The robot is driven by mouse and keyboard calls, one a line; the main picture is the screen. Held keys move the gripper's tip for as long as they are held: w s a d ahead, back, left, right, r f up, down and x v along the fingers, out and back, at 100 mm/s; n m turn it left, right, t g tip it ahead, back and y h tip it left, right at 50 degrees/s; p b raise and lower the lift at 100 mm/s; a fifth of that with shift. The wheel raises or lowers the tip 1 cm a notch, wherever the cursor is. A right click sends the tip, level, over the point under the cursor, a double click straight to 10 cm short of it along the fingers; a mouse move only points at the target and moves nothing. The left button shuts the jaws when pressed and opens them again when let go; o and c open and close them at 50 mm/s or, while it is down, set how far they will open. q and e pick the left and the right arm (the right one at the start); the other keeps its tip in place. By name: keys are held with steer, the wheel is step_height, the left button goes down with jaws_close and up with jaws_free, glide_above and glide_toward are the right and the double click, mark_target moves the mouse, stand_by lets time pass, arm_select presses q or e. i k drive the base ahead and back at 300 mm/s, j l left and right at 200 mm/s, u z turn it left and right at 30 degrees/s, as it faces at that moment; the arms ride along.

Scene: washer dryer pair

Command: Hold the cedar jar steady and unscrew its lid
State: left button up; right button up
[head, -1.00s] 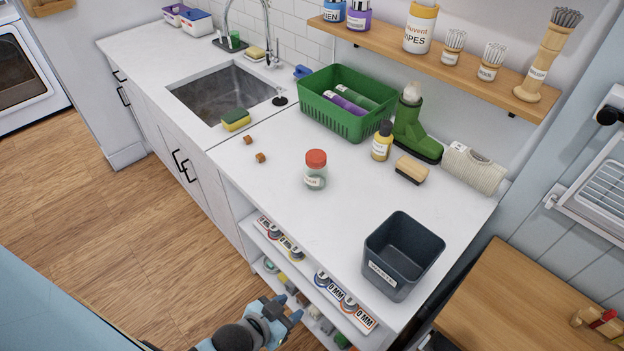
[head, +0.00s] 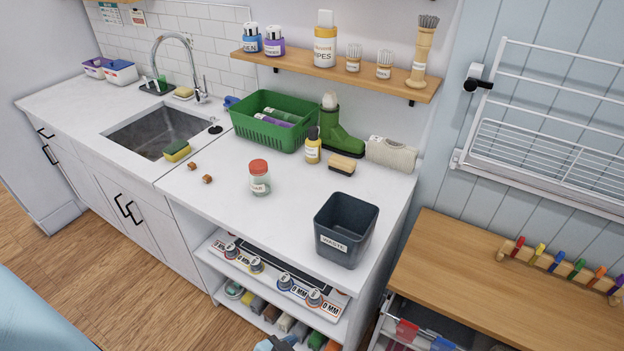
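The cedar jar (head: 260,186) is a small clear jar with a white label, only partly readable. It stands upright on the white counter (head: 250,225), left of the dark waste bin. Its red lid (head: 258,167) sits on top. My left gripper (head: 276,343) shows only as a blue-and-black piece at the bottom edge, below and in front of the counter, well away from the jar. Most of it is cut off, so its opening is hidden. My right gripper is not in view.
Two small brown blocks (head: 207,179) lie left of the jar. The dark waste bin (head: 344,232) stands to its right. Behind are a green basket (head: 262,135), a yellow bottle (head: 313,151), a brush (head: 342,165) and a green boot (head: 341,142). Counter around the jar is clear.

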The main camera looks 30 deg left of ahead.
mark_target(260, 186)
steer(key=j+z, duration=0.3)
steer(key=k+j+z, duration=0.15)
steer(key=j+z, duration=0.15)
steer(key=k+j, duration=0.15)
steer(key=j, duration=0.25)
steer(key=k+j, duration=0.1)
steer(key=j, duration=0.35)
steer(key=k+j, duration=0.15)
steer(key=j, duration=0.25)
steer(key=k+j, duration=0.15)
steer(key=j, duration=0.25)
steer(key=k+j, duration=0.15)
steer(key=j, duration=0.25)
